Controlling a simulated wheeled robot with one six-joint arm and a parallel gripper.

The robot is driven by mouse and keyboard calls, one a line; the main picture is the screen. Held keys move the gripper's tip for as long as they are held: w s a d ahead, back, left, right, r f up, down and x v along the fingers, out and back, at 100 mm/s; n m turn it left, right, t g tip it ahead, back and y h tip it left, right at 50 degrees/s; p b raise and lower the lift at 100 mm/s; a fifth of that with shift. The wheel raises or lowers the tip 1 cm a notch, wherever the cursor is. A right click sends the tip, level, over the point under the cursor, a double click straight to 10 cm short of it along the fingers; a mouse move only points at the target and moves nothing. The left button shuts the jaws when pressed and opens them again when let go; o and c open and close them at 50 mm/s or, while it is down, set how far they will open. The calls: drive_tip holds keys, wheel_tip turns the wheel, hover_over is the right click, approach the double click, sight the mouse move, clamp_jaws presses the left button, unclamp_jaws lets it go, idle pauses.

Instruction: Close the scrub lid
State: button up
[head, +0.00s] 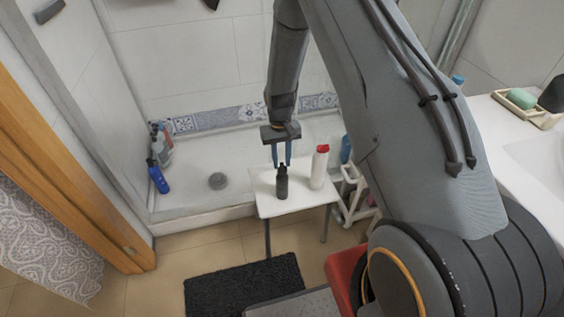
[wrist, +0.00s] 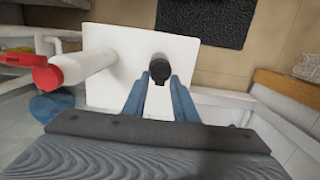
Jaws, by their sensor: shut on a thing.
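My gripper (head: 281,163) points down over the white table, its two blue fingers shut on a small dark bottle (head: 281,184). In the wrist view the fingers (wrist: 159,92) hold the dark bottle (wrist: 159,68) from either side near its top. The bottle stands upright on the table. A white bottle (head: 319,169) with a red top (head: 322,149) stands to its right. I cannot tell which bottle is the scrub.
The small white table (head: 265,206) has bare room at its front. A white rack (head: 352,196) with a blue bottle (head: 345,149) stands close to its right. Behind is a shower tray (head: 195,195) with several bottles at left. A black mat (head: 243,282) lies in front.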

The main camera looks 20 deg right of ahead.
drive_tip(key=w+f+g+b, duration=0.1)
drive_tip(key=g+b, duration=0.1)
drive_tip(key=b, duration=0.1)
drive_tip(key=w+g+b, duration=0.1)
drive_tip(key=b, duration=0.3)
drive_tip(key=shift+f+g, duration=0.35)
drive_tip(key=shift+g, duration=0.05)
drive_tip(key=g+b, duration=0.1)
drive_tip(key=b, duration=0.1)
drive_tip(key=g+b, duration=0.1)
drive_tip(key=b, duration=0.2)
drive_tip(key=shift+w+f+g, duration=0.3)
drive_tip(key=shift+w, duration=0.05)
drive_tip(key=shift+b, duration=0.65)
drive_tip(key=o, duration=1.1)
drive_tip(key=shift+g, duration=0.3)
drive_tip(key=shift+c, duration=0.2)
drive_tip(key=shift+r, duration=0.1)
wheel_tip(320, 180, up, 10)
